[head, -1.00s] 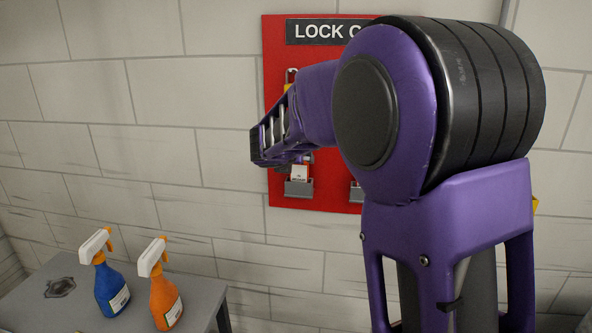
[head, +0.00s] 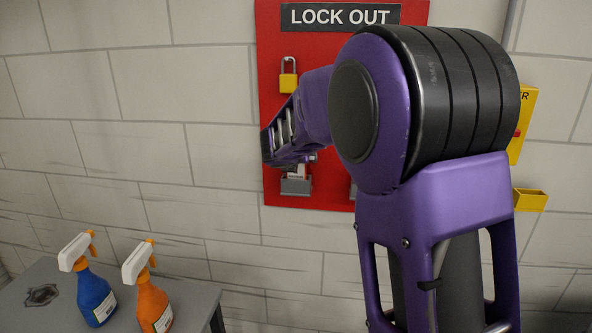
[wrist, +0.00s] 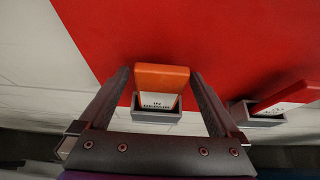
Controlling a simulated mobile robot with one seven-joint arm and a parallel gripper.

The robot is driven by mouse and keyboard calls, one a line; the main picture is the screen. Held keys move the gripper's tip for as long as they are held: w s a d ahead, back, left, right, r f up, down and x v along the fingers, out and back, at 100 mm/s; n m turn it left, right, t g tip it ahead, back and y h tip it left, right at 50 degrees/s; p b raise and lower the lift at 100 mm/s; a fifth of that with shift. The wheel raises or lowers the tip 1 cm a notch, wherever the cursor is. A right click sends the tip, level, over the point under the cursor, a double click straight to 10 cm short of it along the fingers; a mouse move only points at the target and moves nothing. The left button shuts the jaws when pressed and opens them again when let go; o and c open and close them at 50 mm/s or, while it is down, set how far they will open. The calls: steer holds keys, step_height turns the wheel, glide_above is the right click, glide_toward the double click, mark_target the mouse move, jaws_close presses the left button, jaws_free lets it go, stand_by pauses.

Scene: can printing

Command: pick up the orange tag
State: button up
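The orange tag (wrist: 162,77) has an orange top and a white printed lower part. It stands in a small grey holder (wrist: 156,115) on the red board. My gripper (wrist: 161,74) is open in the wrist view, with one finger on each side of the tag. Gaps show between both fingers and the tag. In the head view my arm covers the tag's top; part of its white face shows above the grey holder (head: 296,186).
A second tag, red-orange and white (wrist: 290,97), sits in another holder to the right. The red lockout board (head: 270,60) carries a yellow padlock (head: 288,82). A yellow box (head: 530,200) is at the right. Blue (head: 92,297) and orange (head: 153,306) spray bottles stand on a grey table (head: 205,300).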

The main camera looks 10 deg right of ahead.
steer(key=c, duration=1.3)
steer(key=shift+r, duration=0.1)
